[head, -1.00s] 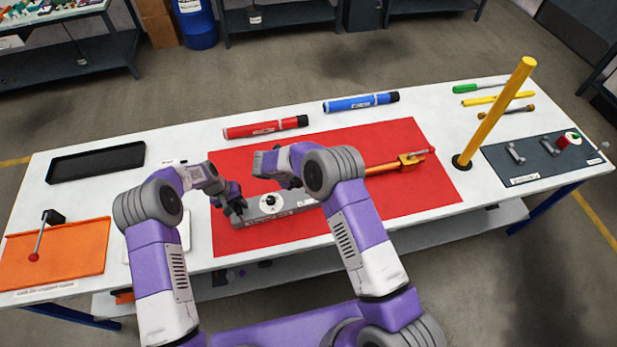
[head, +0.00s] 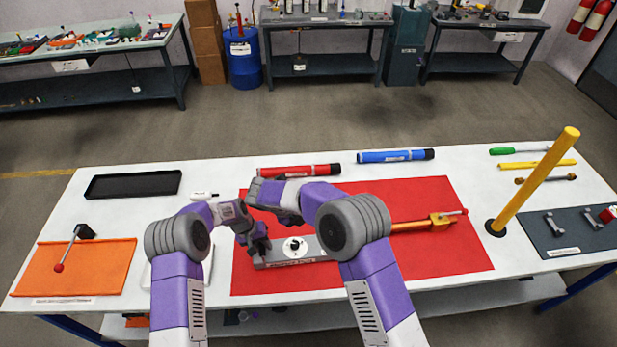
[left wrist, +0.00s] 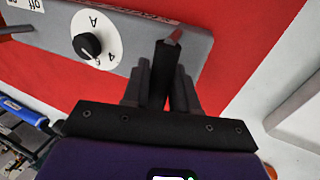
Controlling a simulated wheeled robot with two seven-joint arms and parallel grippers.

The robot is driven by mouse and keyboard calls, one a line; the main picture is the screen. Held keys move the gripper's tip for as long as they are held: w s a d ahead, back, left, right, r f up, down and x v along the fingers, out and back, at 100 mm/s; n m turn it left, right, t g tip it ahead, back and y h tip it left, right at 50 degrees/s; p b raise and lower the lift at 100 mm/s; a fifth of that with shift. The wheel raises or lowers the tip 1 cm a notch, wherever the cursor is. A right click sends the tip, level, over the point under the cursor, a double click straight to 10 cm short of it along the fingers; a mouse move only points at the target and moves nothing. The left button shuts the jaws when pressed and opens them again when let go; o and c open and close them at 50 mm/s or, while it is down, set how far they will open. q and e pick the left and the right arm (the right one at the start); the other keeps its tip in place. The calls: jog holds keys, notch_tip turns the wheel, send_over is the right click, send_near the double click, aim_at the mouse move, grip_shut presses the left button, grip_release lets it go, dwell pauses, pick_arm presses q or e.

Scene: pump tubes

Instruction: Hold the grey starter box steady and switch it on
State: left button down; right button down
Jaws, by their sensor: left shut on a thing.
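The grey starter box (head: 318,251) lies on the red mat, with a round white dial and black knob (head: 295,246) on top. In the left wrist view, the box (left wrist: 150,42) shows the knob (left wrist: 88,46) and, at the left edge, part of an "off" label (left wrist: 28,5). My left gripper (head: 262,246) is at the left end of the box and shut on it. Its dark fingers also show close together in the left wrist view (left wrist: 165,78). My right arm reaches over the box from the right; its fingers cannot be made out.
The red mat (head: 450,250) also bears an orange tool (head: 415,224) to the right. Red (head: 298,171) and blue (head: 395,155) tubes lie behind it. A yellow post (head: 535,180) stands at right. A black tray (head: 133,185) and orange mat (head: 75,268) are at left.

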pick_arm(q)
jog(key=c, duration=0.8)
grip_release()
